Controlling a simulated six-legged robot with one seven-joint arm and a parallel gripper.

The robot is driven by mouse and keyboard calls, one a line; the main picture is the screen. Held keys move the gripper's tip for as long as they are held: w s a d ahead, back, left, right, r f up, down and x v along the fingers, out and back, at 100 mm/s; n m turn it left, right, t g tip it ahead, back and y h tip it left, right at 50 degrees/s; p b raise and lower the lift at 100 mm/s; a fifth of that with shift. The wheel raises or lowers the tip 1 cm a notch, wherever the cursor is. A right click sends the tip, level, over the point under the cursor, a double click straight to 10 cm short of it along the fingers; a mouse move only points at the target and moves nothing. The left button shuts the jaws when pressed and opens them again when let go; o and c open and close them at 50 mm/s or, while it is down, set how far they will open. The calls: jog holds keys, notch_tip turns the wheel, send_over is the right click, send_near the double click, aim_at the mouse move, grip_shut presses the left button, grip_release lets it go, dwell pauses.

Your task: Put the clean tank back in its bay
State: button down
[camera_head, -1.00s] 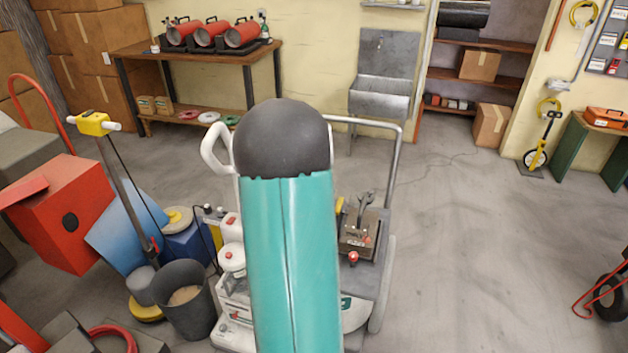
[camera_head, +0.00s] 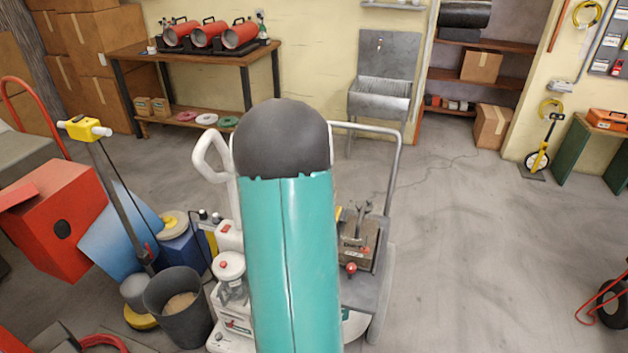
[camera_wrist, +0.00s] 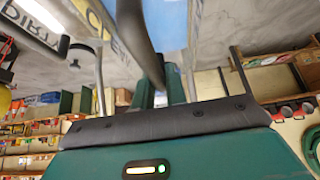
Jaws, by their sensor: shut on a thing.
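My gripper (camera_wrist: 160,92) shows in the wrist view, its two green fingers shut around a dark curved strip (camera_wrist: 142,35) that looks like a handle. Behind the strip is a pale blue see-through body (camera_wrist: 168,22), which I take for the clean tank. It is cut off by the top edge. In the head view my teal arm hides the gripper and tank. A white and grey wheeled machine (camera_head: 232,300) stands behind the arm; no tank bay can be made out.
A dark bucket (camera_head: 178,312), a red box (camera_head: 55,222) and a yellow-headed pole (camera_head: 84,128) crowd the left. A workbench (camera_head: 205,60) and a metal sink (camera_head: 380,100) stand at the back wall. The floor (camera_head: 470,250) at right is mostly clear.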

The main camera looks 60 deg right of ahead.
jog(key=shift+d+f, duration=0.1)
jog(key=shift+f, duration=2.4)
jog(key=shift+a, duration=0.2)
jog(key=shift+f, duration=1)
dwell(0.5)
jog(key=c, duration=1.3)
grip_release()
jog(key=shift+c, duration=0.2)
jog(key=shift+a+f, duration=0.15)
jog(key=shift+f, duration=0.15)
jog(key=v, duration=1.4)
jog(key=shift+r, duration=0.1)
